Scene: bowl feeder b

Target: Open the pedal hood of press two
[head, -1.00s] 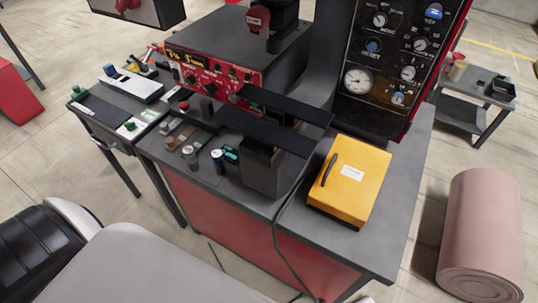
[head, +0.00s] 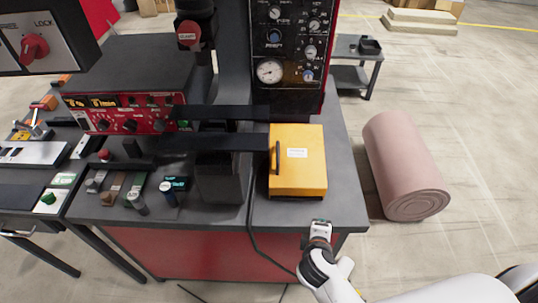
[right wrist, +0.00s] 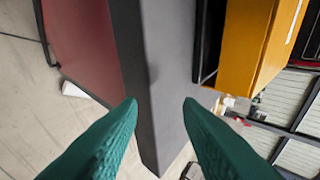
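The pedal hood looks to be the yellow box (head: 300,160) with a white label and a dark handle (head: 277,158) on its left side. It sits closed on the right part of the grey bench top. My right gripper (head: 318,232) is near the bench's front edge, in front of the hood and apart from it. My left gripper is not in view.
The grey bench (head: 345,195) has a press and a gauge panel (head: 290,60) behind the hood. A black cable (head: 250,215) hangs over the front edge. A pink roll (head: 405,165) lies on the floor at right.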

